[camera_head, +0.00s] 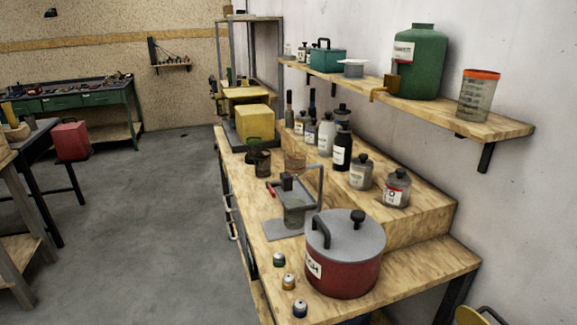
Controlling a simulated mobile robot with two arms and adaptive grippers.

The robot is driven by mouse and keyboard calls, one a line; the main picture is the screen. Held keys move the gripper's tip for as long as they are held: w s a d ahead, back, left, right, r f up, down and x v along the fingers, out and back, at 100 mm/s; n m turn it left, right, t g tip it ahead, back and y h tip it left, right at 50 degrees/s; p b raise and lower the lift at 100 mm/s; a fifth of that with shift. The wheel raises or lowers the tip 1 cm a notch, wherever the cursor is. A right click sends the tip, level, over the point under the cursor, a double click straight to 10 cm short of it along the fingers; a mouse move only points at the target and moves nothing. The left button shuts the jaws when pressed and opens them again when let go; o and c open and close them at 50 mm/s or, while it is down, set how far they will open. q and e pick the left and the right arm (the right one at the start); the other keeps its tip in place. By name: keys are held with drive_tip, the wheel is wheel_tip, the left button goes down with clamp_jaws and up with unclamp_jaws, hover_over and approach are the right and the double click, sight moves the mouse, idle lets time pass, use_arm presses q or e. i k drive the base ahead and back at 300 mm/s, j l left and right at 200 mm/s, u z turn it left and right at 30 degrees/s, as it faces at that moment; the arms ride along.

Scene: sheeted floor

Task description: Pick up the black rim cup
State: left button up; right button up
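A dark, see-through cup (262,163) with a blackish rim stands upright on the wooden workbench, left of a clear cup (295,163) with a reddish-brown rim. The dark cup is small in this view, and its rim is hard to make out exactly. Another see-through grey cup (294,212) sits nearer, at a grey metal stand. Neither of my grippers shows in the head view.
A red pot (340,275) with a grey lid stands at the near end of the workbench (245,205). Several small jars line its left edge. Bottles stand on the raised step (415,228). A wall shelf (440,112) overhangs at right.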

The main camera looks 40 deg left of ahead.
sight(262, 157)
drive_tip(key=j+z, duration=0.25)
drive_tip(key=j, duration=0.95)
drive_tip(key=j+z, duration=0.3)
drive_tip(key=j, duration=0.85)
